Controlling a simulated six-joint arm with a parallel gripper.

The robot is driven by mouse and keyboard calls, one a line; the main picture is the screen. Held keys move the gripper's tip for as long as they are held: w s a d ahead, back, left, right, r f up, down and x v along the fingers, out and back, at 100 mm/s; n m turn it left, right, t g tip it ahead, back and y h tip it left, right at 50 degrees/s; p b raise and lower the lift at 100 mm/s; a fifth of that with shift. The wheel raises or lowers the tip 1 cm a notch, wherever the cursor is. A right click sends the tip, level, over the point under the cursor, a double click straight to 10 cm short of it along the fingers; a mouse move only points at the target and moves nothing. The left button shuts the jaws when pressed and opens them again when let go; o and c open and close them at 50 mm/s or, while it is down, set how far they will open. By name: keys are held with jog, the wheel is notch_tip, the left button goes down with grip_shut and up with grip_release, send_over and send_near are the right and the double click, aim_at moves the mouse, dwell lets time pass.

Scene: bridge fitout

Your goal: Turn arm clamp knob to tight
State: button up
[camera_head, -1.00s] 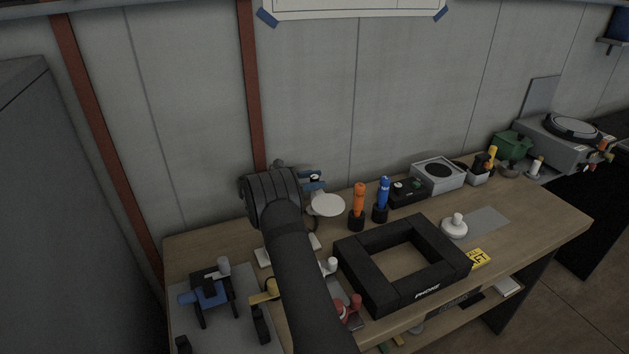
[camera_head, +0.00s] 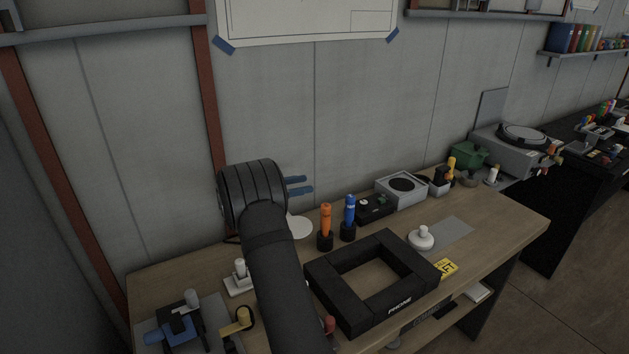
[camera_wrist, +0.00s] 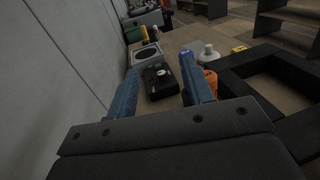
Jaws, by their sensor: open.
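My gripper (camera_head: 298,186) is raised above the back of the bench, near the wall. Its two blue fingers are apart and empty; they also show in the wrist view (camera_wrist: 160,72). I cannot tell for sure which part is the arm clamp knob. A white disc (camera_head: 301,228) lies below my gripper, partly hidden by my arm. A blue fixture with a grey knob (camera_head: 191,298) stands at the front left. A yellow knob (camera_head: 243,317) and a white knob on a base (camera_head: 240,268) are near it. My arm hides part of the bench.
An orange cylinder (camera_head: 326,222) and a blue cylinder (camera_head: 349,212) stand upright in black holders. A black frame (camera_head: 330,287) lies at the middle front. A black box (camera_head: 375,208) and a grey box (camera_head: 402,202) line the back. A white round knob (camera_head: 421,240) is right of the frame.

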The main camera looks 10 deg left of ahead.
jog(key=d+r, duration=0.2)
jog(key=d, duration=0.2)
jog(key=shift+s+d+r, duration=0.2)
jog(key=shift+d+r, duration=0.15)
jog(key=shift+r, duration=0.05)
jog(key=s+a+f+n+t+y, duration=0.25)
jog(key=s+a+f, duration=0.35)
jog(key=a, duration=0.5)
jog(key=s+a+f+n+t+y, duration=0.25)
jog(key=s+a+f, duration=0.35)
jog(key=a, duration=0.4)
jog(key=x, duration=0.5)
jog(key=r+x, duration=0.1)
jog(key=x, duration=1)
jog(key=shift+s+d+r, duration=0.15)
jog(key=shift+s, duration=0.05)
